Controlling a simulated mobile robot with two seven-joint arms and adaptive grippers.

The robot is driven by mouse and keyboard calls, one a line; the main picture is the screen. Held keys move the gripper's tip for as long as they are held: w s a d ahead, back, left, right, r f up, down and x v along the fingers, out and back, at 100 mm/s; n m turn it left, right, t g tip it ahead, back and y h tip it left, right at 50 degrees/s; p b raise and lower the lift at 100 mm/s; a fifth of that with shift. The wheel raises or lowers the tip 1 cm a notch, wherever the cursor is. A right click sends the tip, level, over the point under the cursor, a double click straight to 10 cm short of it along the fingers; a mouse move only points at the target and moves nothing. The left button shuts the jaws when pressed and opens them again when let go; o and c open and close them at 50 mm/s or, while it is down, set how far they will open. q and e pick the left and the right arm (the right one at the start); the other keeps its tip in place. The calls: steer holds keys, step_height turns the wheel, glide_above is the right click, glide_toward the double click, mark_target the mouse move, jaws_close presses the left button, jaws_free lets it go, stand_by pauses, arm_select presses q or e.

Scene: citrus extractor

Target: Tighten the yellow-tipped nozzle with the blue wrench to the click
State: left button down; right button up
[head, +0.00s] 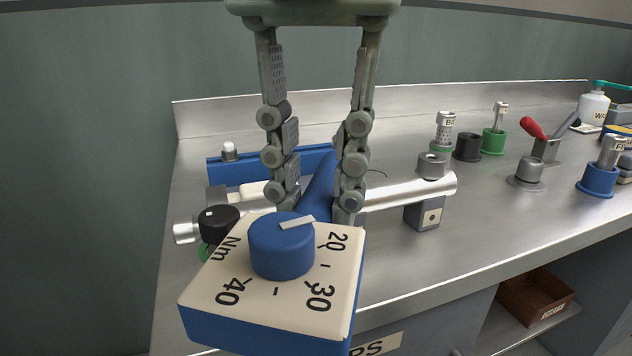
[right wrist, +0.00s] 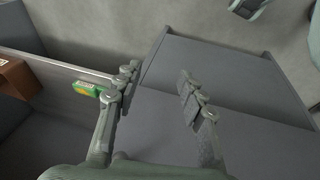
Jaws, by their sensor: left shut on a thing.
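My left gripper (head: 317,203) is shut on the blue handle (head: 320,180) of the blue wrench, above the steel bench. A white-topped dial box (head: 260,305) at the near end appears to be part of the wrench. It is marked 20, 30, 40 and Nm, and the white pointer on its blue knob (head: 282,248) points toward the 20 side. A silver pipe (head: 410,192) runs behind the gripper. I cannot make out the yellow-tipped nozzle. In the right wrist view my right gripper (right wrist: 159,82) is open and empty.
A black knob (head: 218,222) sits by the pipe's left end. Green (head: 493,142), black (head: 467,147) and blue (head: 598,182) holders and a red-handled lever (head: 534,128) stand to the right. A brown box (head: 535,297) is on the shelf below.

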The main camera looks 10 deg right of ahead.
mark_target(224, 219)
arm_select(q)
steer(key=shift+f+b, duration=0.95)
steer(key=shift+f, duration=0.1)
stand_by(0.5)
steer(key=c, duration=2)
jaws_free()
jaws_close()
steer(key=shift+a, duration=0.1)
steer(key=shift+w+a+m, duration=0.95)
steer(key=shift+a+m, duration=0.1)
steer(key=shift+a, duration=0.1)
steer(key=shift+w+a+m, duration=0.9)
steer(key=shift+a+m, duration=0.2)
steer(key=shift+a, duration=0.1)
steer(key=shift+w+a+m, duration=0.95)
steer(key=shift+a+m, duration=0.1)
steer(key=shift+a, duration=0.1)
